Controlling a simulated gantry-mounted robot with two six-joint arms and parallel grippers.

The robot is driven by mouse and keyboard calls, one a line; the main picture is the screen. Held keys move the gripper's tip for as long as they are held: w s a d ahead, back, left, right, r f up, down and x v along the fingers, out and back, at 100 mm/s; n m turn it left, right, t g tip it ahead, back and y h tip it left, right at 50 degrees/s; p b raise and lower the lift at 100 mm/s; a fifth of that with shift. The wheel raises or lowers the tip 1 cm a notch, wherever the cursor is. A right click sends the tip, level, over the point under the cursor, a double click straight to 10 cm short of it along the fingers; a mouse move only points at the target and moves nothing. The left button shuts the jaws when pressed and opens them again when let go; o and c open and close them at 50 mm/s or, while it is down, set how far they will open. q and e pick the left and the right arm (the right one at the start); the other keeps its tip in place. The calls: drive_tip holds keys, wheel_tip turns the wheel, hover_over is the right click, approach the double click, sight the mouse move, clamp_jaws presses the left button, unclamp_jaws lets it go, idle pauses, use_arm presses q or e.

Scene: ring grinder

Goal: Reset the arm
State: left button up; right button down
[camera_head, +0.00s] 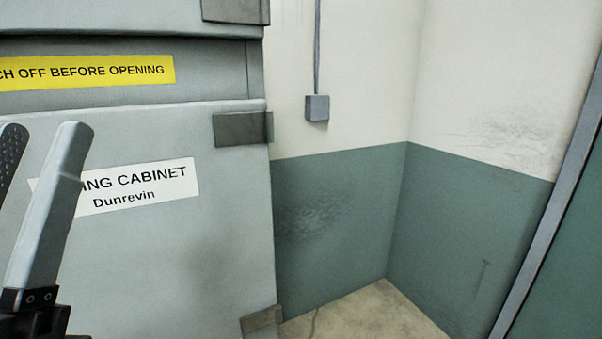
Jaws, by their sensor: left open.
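My left gripper (42,140) is at the left edge of the head view, with its fingers pointing up. One finger shows whole and the other is partly cut off by the frame edge. The fingers are apart and nothing shows between them. The gripper is in front of a grey cabinet (180,260) and covers part of its white label (150,190). I cannot tell whether it touches the cabinet. My right gripper is not in view.
The cabinet has a yellow warning label (90,73) and dark hinges (242,128). To its right are a bare corner of white and green walls (340,220), a small grey wall box (317,108) and clear floor (375,315). A grey-edged frame (560,205) stands at far right.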

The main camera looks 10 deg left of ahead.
use_arm(q)
wheel_tip(320, 180, up, 37)
drive_tip(key=d+m+h+p, duration=0.2)
drive_tip(key=h+p, duration=0.3)
drive_tip(key=p, duration=3.3)
drive_tip(key=shift+w+d, duration=0.4)
